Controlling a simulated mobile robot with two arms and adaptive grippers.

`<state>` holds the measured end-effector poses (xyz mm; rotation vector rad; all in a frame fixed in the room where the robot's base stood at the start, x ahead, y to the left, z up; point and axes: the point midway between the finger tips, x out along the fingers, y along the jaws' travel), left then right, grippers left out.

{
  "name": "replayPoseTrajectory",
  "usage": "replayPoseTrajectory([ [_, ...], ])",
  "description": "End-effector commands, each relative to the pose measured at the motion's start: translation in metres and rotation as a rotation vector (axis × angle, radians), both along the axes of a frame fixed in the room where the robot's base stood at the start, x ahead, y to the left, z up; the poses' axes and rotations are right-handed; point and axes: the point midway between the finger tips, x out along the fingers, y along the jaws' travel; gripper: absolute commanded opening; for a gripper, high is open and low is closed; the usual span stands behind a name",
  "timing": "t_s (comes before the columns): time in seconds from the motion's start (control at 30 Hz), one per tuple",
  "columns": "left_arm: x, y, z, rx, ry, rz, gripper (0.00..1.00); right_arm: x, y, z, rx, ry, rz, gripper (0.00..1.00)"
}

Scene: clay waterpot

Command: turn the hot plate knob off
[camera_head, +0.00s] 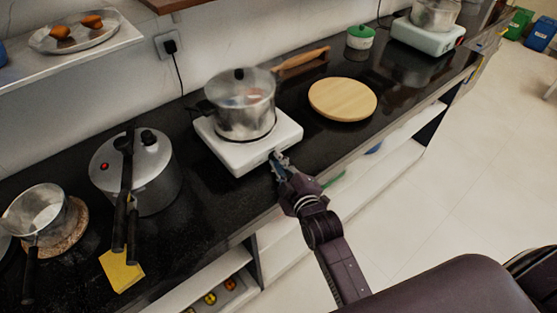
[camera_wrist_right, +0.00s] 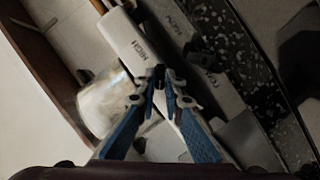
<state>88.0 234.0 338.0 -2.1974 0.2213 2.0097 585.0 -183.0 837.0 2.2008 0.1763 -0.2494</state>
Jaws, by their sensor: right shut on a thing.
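The white hot plate (camera_head: 288,135) sits on the black counter with a glass-lidded metal pot (camera_head: 245,117) on it. My right gripper (camera_head: 278,160) reaches its front face from the lower right. In the right wrist view, the hot plate's white front (camera_wrist_right: 122,32) bears the word HIGH. There the blue-padded fingers of my right gripper (camera_wrist_right: 160,76) are closed in on a small dark knob at that front, largely hidden between the fingertips. The knob's setting cannot be read. My left gripper is not in view.
A pressure cooker (camera_head: 160,180) stands left of the hot plate, with a saucepan (camera_head: 38,212) and a yellow cloth (camera_head: 120,268) nearby. A round wooden board (camera_head: 342,98) lies to the right. A second hot plate (camera_head: 420,40) stands at the far right. Shelves lie under the counter.

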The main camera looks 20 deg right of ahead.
Motion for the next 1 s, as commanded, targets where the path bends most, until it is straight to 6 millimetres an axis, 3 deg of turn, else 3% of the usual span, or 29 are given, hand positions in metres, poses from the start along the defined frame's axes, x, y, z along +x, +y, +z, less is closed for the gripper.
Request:
replayPoseTrajectory([
  [0.3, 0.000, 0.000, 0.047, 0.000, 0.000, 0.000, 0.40, 0.001, -0.002, 0.009, 0.213, 0.084, 0.003, 0.00],
  [0.5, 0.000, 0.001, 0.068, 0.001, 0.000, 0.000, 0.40, 0.001, -0.004, 0.008, 0.391, 0.149, 0.003, 0.00],
  [1.0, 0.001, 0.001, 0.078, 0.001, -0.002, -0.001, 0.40, 0.003, -0.008, 0.004, 0.738, 0.270, 0.001, 0.00],
])
